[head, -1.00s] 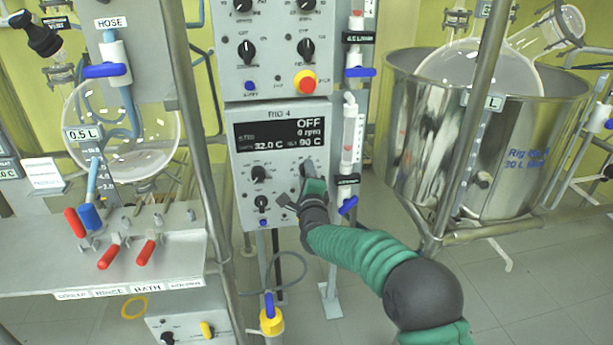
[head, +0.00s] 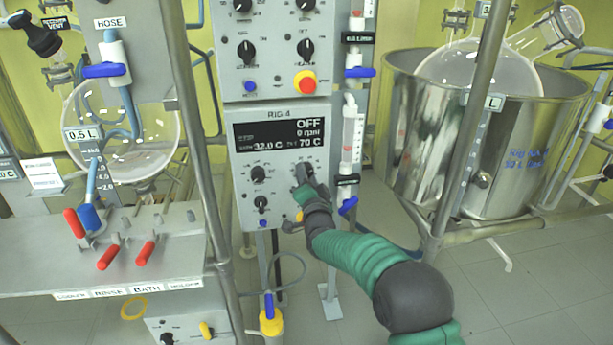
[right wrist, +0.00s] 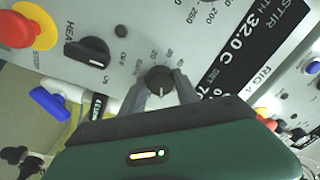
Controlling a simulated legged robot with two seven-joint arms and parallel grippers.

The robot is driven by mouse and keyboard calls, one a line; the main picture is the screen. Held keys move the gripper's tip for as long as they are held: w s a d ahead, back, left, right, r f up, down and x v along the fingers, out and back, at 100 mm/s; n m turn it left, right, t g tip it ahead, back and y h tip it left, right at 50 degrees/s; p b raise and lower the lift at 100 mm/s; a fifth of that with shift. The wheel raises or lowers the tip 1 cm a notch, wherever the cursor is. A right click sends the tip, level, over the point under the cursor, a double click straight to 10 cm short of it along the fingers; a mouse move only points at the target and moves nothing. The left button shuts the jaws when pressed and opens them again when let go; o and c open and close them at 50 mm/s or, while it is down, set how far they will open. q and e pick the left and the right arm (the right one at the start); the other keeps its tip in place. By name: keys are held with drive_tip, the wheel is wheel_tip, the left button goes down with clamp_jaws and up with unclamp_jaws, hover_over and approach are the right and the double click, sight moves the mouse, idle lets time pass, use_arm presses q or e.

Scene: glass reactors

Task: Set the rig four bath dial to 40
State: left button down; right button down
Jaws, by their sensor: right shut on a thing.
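The rig four panel (head: 283,115) is a grey box with a dark display (head: 260,133). The display reads OFF, 0 rpm, bath 32.0 C and set 70 C. The bath dial is a round dark knob (right wrist: 158,78) in the right wrist view, with a printed number scale around it. My right gripper (head: 304,184) is at the panel's right side and largely hides this dial in the head view. In the right wrist view its two grey fingers (right wrist: 161,90) are shut on the dial, one on each side. My left gripper is out of view.
A black heat knob (right wrist: 92,52) and a red stop button (right wrist: 15,29) on yellow are near the gripper. A stir knob (head: 258,174) is left of the dial. A blue-handled valve (head: 348,206) hangs close on the right. A large steel bath (head: 415,140) stands further right.

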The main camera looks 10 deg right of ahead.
drive_tip(key=n, duration=0.8)
drive_tip(key=n+g+y+p, duration=0.1)
drive_tip(key=n, duration=1.6)
drive_tip(key=shift+s+d+f+y, duration=0.1)
drive_tip(key=shift+d+f+y, duration=0.2)
drive_tip(key=shift+d+y, duration=0.1)
drive_tip(key=c, duration=1.3)
unclamp_jaws()
drive_tip(key=o, duration=0.4)
drive_tip(key=shift+r, duration=0.3)
